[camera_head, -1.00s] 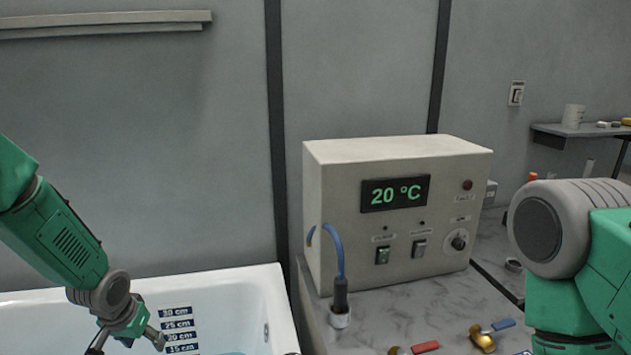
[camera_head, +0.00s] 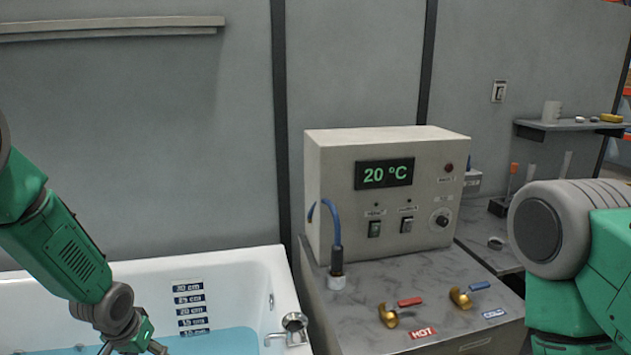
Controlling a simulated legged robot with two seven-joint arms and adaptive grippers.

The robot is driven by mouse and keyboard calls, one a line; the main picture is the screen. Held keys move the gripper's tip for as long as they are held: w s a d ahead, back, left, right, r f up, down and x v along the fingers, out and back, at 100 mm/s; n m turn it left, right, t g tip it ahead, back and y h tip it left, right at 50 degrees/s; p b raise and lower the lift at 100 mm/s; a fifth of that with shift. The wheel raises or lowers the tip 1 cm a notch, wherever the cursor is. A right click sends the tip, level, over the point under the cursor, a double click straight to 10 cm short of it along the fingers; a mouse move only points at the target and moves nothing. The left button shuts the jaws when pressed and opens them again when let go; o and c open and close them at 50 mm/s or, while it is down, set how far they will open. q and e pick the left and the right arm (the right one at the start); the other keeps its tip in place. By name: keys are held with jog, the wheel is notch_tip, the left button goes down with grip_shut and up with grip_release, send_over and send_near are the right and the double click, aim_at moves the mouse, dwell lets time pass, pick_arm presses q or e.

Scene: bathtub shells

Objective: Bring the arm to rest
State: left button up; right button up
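My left arm comes in from the left over the white bathtub (camera_head: 262,268). Its gripper (camera_head: 132,349) hangs at the bottom edge of the view, fingers spread apart, with nothing seen between them; the fingertips are partly cut off. Blue water (camera_head: 222,343) lies in the tub below and beside it. My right arm stands at the right edge, its elbow and forearm in front of the counter. Its gripper is below the picture and hidden.
A control box (camera_head: 385,190) reading 20 °C stands on the marble counter (camera_head: 350,310). A red-handled tap (camera_head: 390,316) and a blue-handled tap (camera_head: 461,298) sit in front of it. A metal spout (camera_head: 294,324) is at the tub's right rim. A shelf (camera_head: 560,126) hangs on the right wall.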

pick_arm(q)
jog(key=s+d+f+g+b, duration=0.1)
jog(key=s+d+f+b, duration=0.2)
jog(key=s+f+b, duration=0.7)
jog(key=s+d+f+b, duration=0.3)
jog(key=s+f+b, duration=0.3)
jog(key=f, duration=0.8)
jog(key=s+f+b, duration=0.5)
jog(key=s+f, duration=0.1)
jog(key=s, duration=0.2)
jog(key=s+d+f+g+b, duration=0.1)
jog(key=s+f+b, duration=0.3)
jog(key=s, duration=0.5)
jog(key=shift+s+f+g+b, duration=0.3)
jog(key=shift+f+b, duration=0.1)
jog(key=shift+f, duration=0.45)
